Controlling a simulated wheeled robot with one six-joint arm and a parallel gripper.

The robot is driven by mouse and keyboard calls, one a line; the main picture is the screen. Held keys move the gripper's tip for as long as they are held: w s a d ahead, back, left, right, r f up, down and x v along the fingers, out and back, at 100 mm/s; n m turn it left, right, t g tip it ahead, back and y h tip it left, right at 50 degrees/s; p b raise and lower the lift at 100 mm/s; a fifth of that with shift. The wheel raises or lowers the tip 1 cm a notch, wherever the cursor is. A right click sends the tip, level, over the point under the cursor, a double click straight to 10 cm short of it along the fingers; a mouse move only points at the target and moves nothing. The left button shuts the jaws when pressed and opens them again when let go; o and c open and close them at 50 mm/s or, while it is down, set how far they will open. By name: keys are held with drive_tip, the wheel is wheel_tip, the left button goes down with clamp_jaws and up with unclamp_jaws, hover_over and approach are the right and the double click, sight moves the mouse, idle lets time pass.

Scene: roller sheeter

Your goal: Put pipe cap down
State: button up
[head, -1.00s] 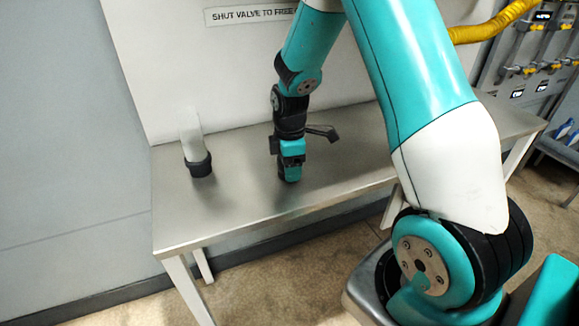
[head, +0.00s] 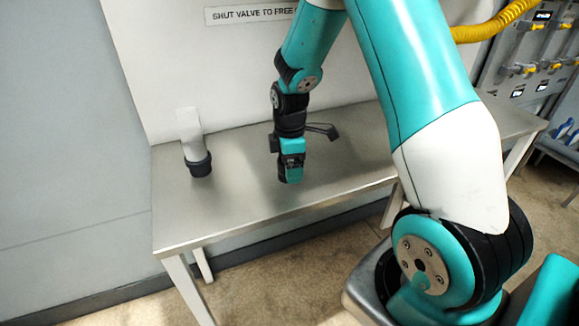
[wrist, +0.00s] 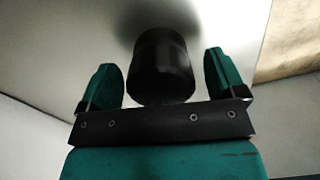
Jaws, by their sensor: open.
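The pipe cap (wrist: 161,65) is a black cylinder standing on the metal table between my fingers in the wrist view. Clear gaps show between it and both teal fingers. In the head view the cap (head: 291,174) is the dark piece at the table surface under my gripper (head: 291,158). My gripper points down over the cap and is open, with nothing held. The cap's far side is hidden.
The bare metal table (head: 235,205) has free room left and in front. A pale upright pipe (head: 190,127) with a black lower collar (head: 199,165) stands at left. A dark lever (head: 322,130) is close behind my gripper. A white panel (head: 230,80) rises behind.

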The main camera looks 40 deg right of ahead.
wheel_tip(320, 180, up, 11)
drive_tip(key=shift+f, duration=0.15)
drive_tip(key=s+a+r+m+y, duration=0.1)
drive_tip(key=s+a+r, duration=0.25)
drive_tip(key=a, duration=0.35)
drive_tip(key=s+a+r+m+y, duration=0.1)
drive_tip(key=s+a+r+m, duration=0.15)
drive_tip(key=s+a, duration=0.4)
drive_tip(key=s+a+r+m+y, duration=0.2)
drive_tip(key=s+a, duration=0.7)
drive_tip(key=s, duration=0.3)
drive_tip(key=shift+a, duration=0.3)
